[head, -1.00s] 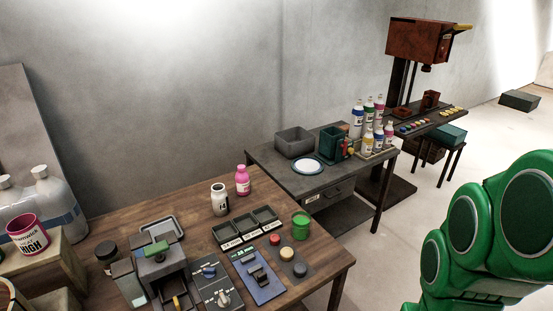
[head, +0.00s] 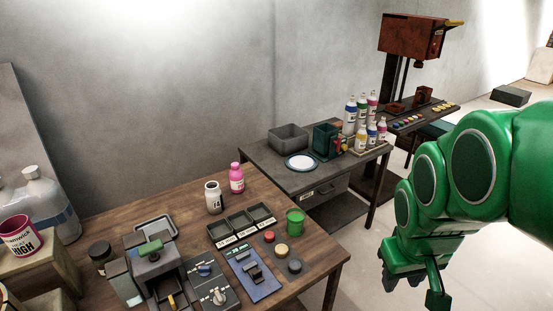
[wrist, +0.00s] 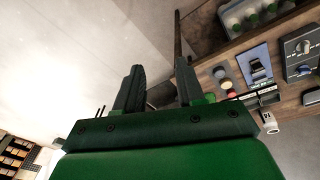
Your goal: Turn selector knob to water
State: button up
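A dark control panel (head: 205,284) lies on the wooden table, with a pale grey selector knob (head: 219,297) near its front and a small blue knob (head: 204,270) behind it. The lettering around the selector knob is too small to read. The panel also shows in the wrist view (wrist: 299,66), upside-down at the right, with the pale knob (wrist: 303,47) on it. My gripper (head: 413,288) hangs off the table's right side, well apart from the panel. In the wrist view my gripper (wrist: 159,66) has its two dark fingers spread, with nothing between them.
Beside the panel are a blue lever panel (head: 254,275), several round buttons, a green cup (head: 295,221), and black trays (head: 240,222). A grey machine (head: 154,265) stands left of the panel. Bare floor lies between my arm and the table.

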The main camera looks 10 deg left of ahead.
jog(key=w+a+r+n+t, duration=0.3)
jog(key=w+a+r+n, duration=0.1)
jog(key=w, duration=0.5)
jog(key=w+a+r+n+t+y, duration=0.1)
jog(key=w+a+r+n+t, duration=0.25)
jog(key=w, duration=0.45)
jog(key=w+a+r+n+t, duration=0.25)
jog(key=w+n, duration=0.25)
jog(key=w, duration=0.4)
jog(key=w+a+r+n+t+y, duration=0.1)
jog(key=w+a+n+y, duration=0.15)
jog(key=a+n, duration=0.45)
jog(key=w+a+r+n+y, duration=0.2)
jog(key=w+a+n, duration=0.1)
jog(key=a+n, duration=0.4)
jog(key=s+a+f+n+g+y, duration=0.2)
jog(key=a+f+n+y, duration=0.15)
jog(key=a+n, duration=0.45)
jog(key=n+g+h, duration=0.4)
jog(key=n+g, duration=0.7)
jog(key=n, duration=0.8)
send_near(207, 267)
jog(key=shift+x, duration=4.2)
